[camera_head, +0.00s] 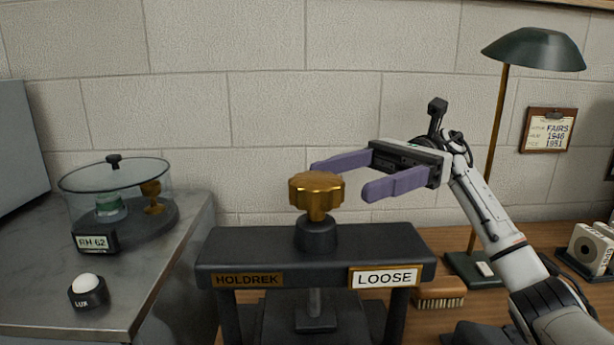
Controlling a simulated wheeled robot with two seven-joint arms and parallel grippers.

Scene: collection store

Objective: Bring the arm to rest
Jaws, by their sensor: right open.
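My right arm (500,225) comes in from the lower right. Its gripper (338,178) is open and empty, with its two purple fingers pointing left. The fingers are apart from each other, one farther back and one nearer. The gripper is at about the height of the brass knob (317,190) on the black press (310,247), just to its right and partly behind it in the picture. I cannot tell whether a finger touches the knob. The press bears a brass "HOLDREK" plate and a white "LOOSE" plate (384,278). My left gripper is not in view.
A glass-lidded case (117,190) and a white-domed LUX device (88,290) stand on the left metal cabinet (150,270). A green lamp (533,50), a brush (440,294) and a cream device (589,248) are on the right. A plaque (548,130) hangs on the wall.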

